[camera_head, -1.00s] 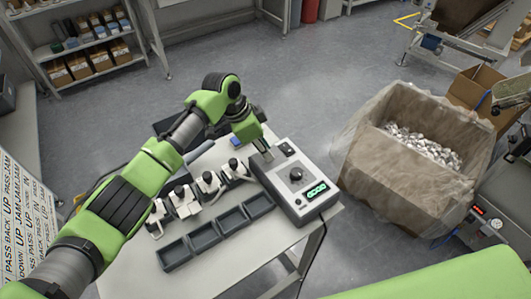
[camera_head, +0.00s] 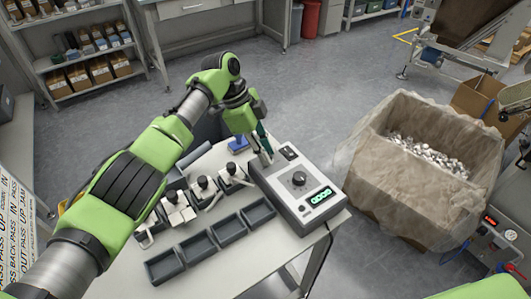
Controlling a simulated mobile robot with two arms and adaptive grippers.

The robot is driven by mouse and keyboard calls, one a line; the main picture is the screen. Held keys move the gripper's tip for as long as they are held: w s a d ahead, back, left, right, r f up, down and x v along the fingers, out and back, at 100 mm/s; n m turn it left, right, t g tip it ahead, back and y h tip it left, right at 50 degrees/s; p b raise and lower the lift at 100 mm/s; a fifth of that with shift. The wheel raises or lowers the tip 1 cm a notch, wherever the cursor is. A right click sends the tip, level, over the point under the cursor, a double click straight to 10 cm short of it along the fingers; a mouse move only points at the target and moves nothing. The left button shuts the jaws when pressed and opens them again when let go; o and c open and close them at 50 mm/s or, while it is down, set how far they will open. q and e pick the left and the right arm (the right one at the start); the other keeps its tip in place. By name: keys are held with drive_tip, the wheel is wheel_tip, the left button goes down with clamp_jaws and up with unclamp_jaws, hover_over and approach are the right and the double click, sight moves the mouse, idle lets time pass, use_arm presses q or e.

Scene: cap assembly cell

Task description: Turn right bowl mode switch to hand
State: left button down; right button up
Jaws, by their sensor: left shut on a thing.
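My left gripper (camera_head: 264,148) reaches down to the far left corner of a grey control box (camera_head: 303,207) on the table. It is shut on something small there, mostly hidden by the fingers. The box has a black round knob (camera_head: 299,178), a green lit display (camera_head: 320,195) and a small black part (camera_head: 289,153) at its far edge. Another control unit (camera_head: 494,238) with a red display stands at the right edge. I cannot make out switch labels, nor tell which part is the right bowl mode switch. My right gripper is not in view.
The table (camera_head: 250,272) holds a row of dark trays (camera_head: 198,247) and several small clamp fixtures (camera_head: 178,207) left of the box. A plastic-lined bin (camera_head: 400,205) of shiny parts stands to the right. Shelves (camera_head: 85,62) stand far left. The floor behind the table is clear.

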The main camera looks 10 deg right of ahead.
use_arm(q)
drive_tip(key=c, duration=1.8)
unclamp_jaws()
drive_tip(key=v, duration=1.2)
